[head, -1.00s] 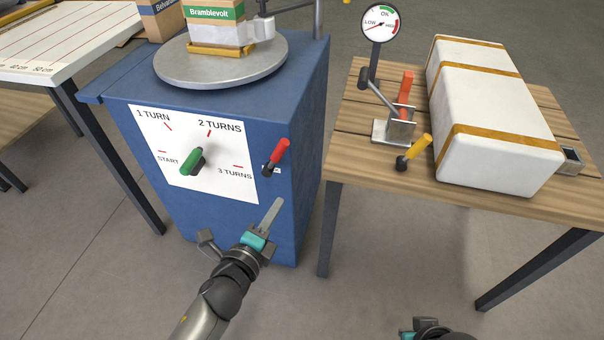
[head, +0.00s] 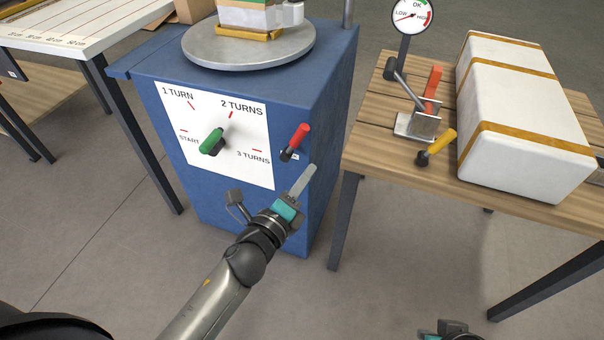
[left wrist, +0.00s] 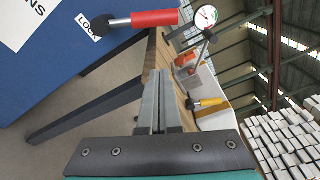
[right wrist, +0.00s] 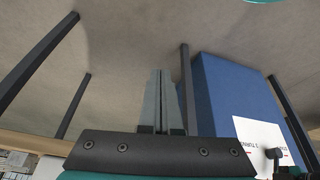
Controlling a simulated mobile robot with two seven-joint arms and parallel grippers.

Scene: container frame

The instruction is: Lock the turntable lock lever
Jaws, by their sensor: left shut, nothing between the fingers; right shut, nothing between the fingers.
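The lock lever is a red handle (head: 300,135) on a black pivot, at the right edge of the blue turntable cabinet's front (head: 235,205). It tilts up and to the right. In the left wrist view the red lever (left wrist: 154,18) is at the top, near a partly hidden label reading "LOCK" (left wrist: 86,26). My left gripper (head: 304,178) is shut and empty, just below the lever and apart from it. Its closed fingers also show in the left wrist view (left wrist: 158,100). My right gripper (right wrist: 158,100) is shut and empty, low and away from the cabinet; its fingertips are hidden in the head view.
A green turns handle (head: 212,142) sits on the white dial plate left of the lever. The round turntable (head: 250,48) carries a box. To the right, a wooden table (head: 375,150) holds a white strapped box (head: 520,110), a red-handled clamp (head: 432,88) and a yellow lever (head: 440,143).

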